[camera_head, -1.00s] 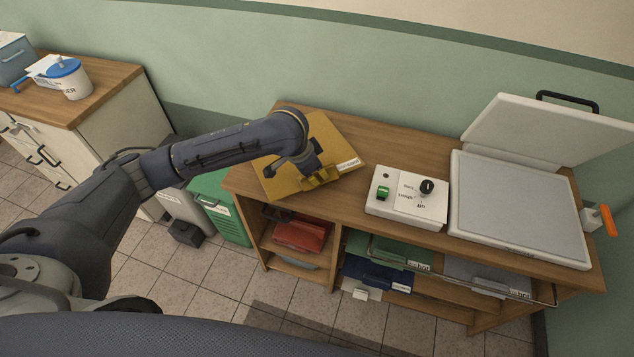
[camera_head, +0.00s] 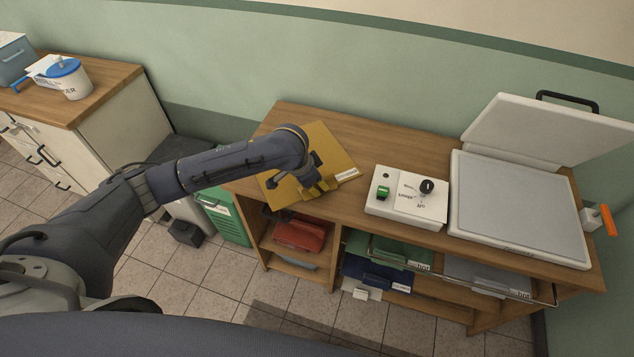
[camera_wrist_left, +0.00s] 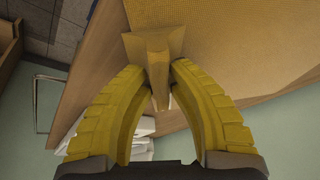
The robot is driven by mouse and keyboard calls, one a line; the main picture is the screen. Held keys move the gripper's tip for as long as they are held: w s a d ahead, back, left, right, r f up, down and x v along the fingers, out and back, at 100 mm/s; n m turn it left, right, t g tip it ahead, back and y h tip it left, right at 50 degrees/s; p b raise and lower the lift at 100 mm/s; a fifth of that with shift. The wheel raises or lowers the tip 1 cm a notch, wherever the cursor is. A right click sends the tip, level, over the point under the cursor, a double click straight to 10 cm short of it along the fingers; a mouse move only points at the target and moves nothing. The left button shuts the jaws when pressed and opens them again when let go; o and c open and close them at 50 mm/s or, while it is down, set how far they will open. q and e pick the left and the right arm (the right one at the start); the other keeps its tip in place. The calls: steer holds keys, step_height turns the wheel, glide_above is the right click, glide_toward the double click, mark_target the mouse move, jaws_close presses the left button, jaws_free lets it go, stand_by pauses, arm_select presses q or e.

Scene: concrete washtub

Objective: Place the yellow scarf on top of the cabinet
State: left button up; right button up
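The yellow scarf (camera_head: 335,150) is a flat yellow rectangle with a white label at its right corner. It lies on the left part of the wooden shelf unit's top (camera_head: 385,150), reaching near its front edge. My left gripper (camera_head: 322,188) is at the scarf's front edge. In the left wrist view, the yellow fingers of my left gripper (camera_wrist_left: 160,72) close on a raised fold of the scarf (camera_wrist_left: 225,45). A white cabinet with a wooden top (camera_head: 105,85) stands at the left. My right gripper is not in view.
A white control box (camera_head: 405,198) and an open press with a grey plate (camera_head: 515,205) stand to the right on the unit. A white tub with a blue lid (camera_head: 72,82) stands on the left cabinet. A green bin (camera_head: 225,215) is below my arm.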

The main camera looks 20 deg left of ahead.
arm_select(q)
steer(key=shift+o, duration=1.2)
steer(key=shift+r, duration=0.2)
steer(key=shift+a+r, duration=0.1)
steer(key=shift+r, duration=0.2)
steer(key=v, duration=1.1)
steer(key=shift+s, duration=0.15)
steer(key=shift+r, duration=0.1)
